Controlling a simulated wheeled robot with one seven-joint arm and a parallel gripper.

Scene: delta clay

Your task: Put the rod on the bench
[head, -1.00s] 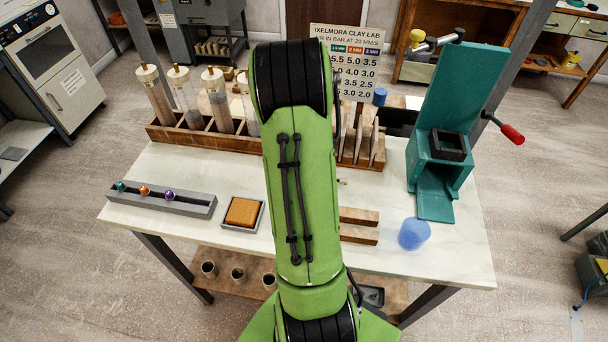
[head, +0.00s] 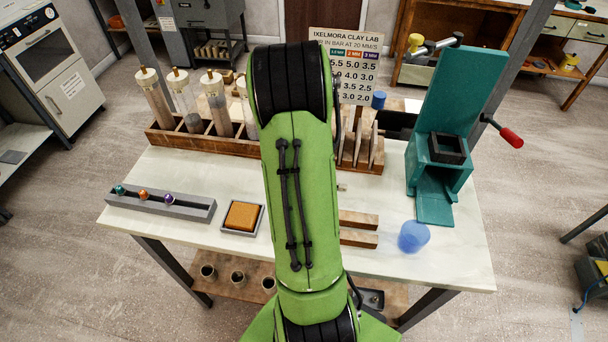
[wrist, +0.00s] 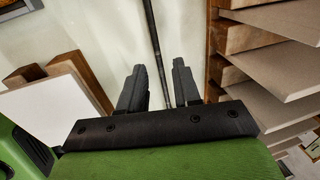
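The bench (head: 165,165) has a pale top and fills the middle of the head view. In the wrist view a thin dark rod (wrist: 155,40) runs from the top edge down between the two fingers of my gripper (wrist: 160,88). The fingers are apart, with a visible gap on each side of the rod, so my gripper is open around it. The rod's lower end is hidden behind the gripper's palm. In the head view my green arm hides the gripper, and I cannot make out the rod there.
In the wrist view, a rack of boards (wrist: 285,60) stands close on the right and a white slab (wrist: 55,115) on the left. On the bench are a wooden tube rack (head: 200,140), a teal press (head: 440,160), a blue cup (head: 413,237) and an orange sponge-like block (head: 242,215).

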